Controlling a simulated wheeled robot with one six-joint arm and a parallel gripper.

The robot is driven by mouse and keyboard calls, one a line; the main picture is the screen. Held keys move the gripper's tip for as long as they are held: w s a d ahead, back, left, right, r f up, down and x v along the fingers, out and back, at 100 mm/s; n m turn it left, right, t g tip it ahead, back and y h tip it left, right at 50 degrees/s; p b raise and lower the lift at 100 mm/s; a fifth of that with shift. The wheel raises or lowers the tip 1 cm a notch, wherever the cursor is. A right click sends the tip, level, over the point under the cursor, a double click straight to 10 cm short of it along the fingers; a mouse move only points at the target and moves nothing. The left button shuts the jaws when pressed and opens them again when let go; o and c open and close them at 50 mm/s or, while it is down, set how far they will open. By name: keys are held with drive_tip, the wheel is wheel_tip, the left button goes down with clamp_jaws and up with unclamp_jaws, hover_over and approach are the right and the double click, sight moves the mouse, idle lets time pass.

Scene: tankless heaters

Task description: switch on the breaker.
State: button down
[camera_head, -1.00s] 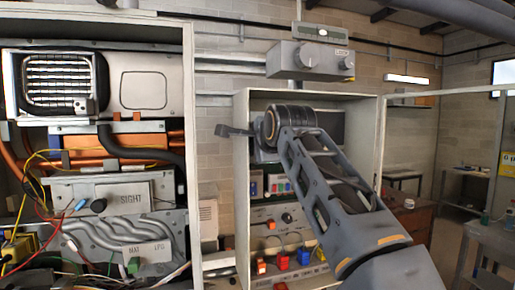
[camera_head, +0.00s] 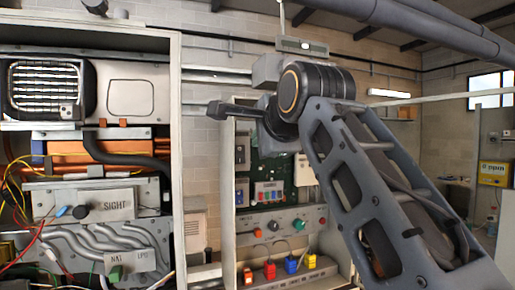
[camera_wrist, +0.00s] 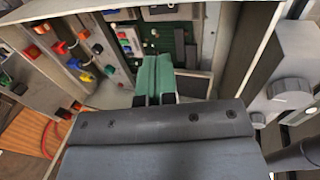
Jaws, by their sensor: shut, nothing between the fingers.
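My gripper (camera_head: 216,109) is at the upper left of the open middle cabinet (camera_head: 226,200) in the head view, pointing left. It is shut and empty. In the wrist view the gripper (camera_wrist: 154,98) shows as a dark body, with two green upright pieces close together at its front. I cannot tell whether these are its fingers or lie beyond them. Inside the cabinet are a dark green board (camera_head: 270,170), a row of small coloured blocks (camera_head: 268,191) and small wall-mounted boxes (camera_head: 241,152). I cannot tell which part is the breaker. My arm hides the cabinet's right part.
A left cabinet (camera_head: 174,150) holds pipes, loose wires and a plate marked SIGHT (camera_head: 117,204). Red, yellow and blue plugs (camera_head: 270,270) line the middle cabinet's bottom. A grey box with a knob (camera_wrist: 290,92) is at the right in the wrist view, near my gripper.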

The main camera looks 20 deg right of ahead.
drive_tip(key=shift+s+r, duration=0.15)
drive_tip(key=shift+s, duration=0.25)
drive_tip(key=s+f+n+g, duration=0.3)
drive_tip(key=f+n, duration=0.3)
drive_tip(key=f, duration=1)
drive_tip(key=s+f+n+g, duration=0.3)
drive_tip(key=s+f+n, duration=0.1)
drive_tip(key=f, duration=1.2)
drive_tip(key=s+f+n+g+b, duration=0.1)
drive_tip(key=s+f+n+g, duration=0.2)
drive_tip(key=f+n, duration=0.4)
wheel_tip(320, 180, down, 9)
drive_tip(key=shift+s+d+n+g+h, duration=0.2)
drive_tip(key=shift+d+n+g+h, duration=0.05)
drive_tip(key=shift+n+g+h, duration=0.05)
drive_tip(key=shift+a, duration=0.1)
